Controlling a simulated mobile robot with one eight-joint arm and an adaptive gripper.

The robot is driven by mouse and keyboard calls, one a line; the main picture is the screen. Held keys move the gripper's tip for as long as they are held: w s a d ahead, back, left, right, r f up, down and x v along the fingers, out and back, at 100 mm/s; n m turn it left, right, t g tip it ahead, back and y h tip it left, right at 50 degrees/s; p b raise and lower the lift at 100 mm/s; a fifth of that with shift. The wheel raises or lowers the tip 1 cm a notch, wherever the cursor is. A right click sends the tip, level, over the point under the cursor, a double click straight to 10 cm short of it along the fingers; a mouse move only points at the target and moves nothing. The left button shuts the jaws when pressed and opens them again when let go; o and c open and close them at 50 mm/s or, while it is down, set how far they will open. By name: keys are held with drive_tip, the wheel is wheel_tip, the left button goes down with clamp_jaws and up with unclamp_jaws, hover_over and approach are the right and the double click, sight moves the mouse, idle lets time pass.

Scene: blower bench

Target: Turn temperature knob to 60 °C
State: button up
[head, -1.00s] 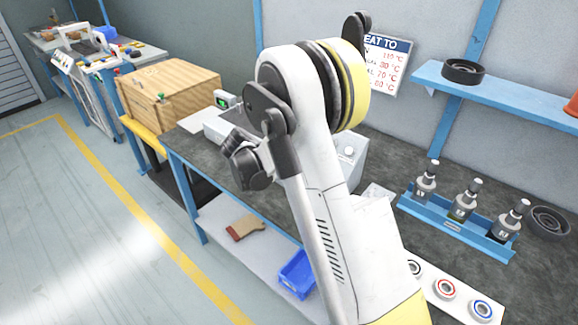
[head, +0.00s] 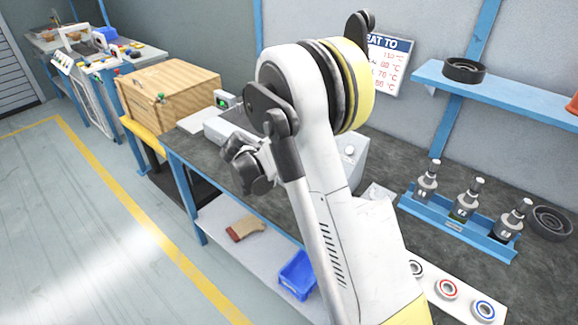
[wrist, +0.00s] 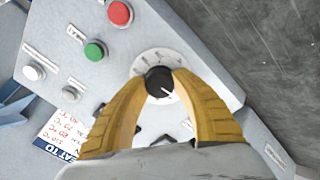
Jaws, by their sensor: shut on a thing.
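The temperature knob (wrist: 159,81) is a small black round knob with a white pointer mark, set on a pale dial on a light grey panel (wrist: 205,50) in the wrist view. My gripper (wrist: 159,84) has its two yellow ribbed fingers closed on the knob from both sides. The dial's scale marks are too small to read. In the head view my arm hides the gripper and the knob; part of the light grey control box (head: 351,150) shows behind the arm.
In the wrist view a red button (wrist: 119,13), a green button (wrist: 95,50) and a white button (wrist: 34,72) sit on the panel near the fingers. A temperature sign (head: 390,62) hangs behind.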

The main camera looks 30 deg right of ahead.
drive_tip(key=n, duration=0.3)
drive_tip(key=shift+n, duration=2.2)
drive_tip(key=o, duration=1.2)
drive_tip(key=v, duration=1.2)
drive_tip(key=shift+s, duration=0.25)
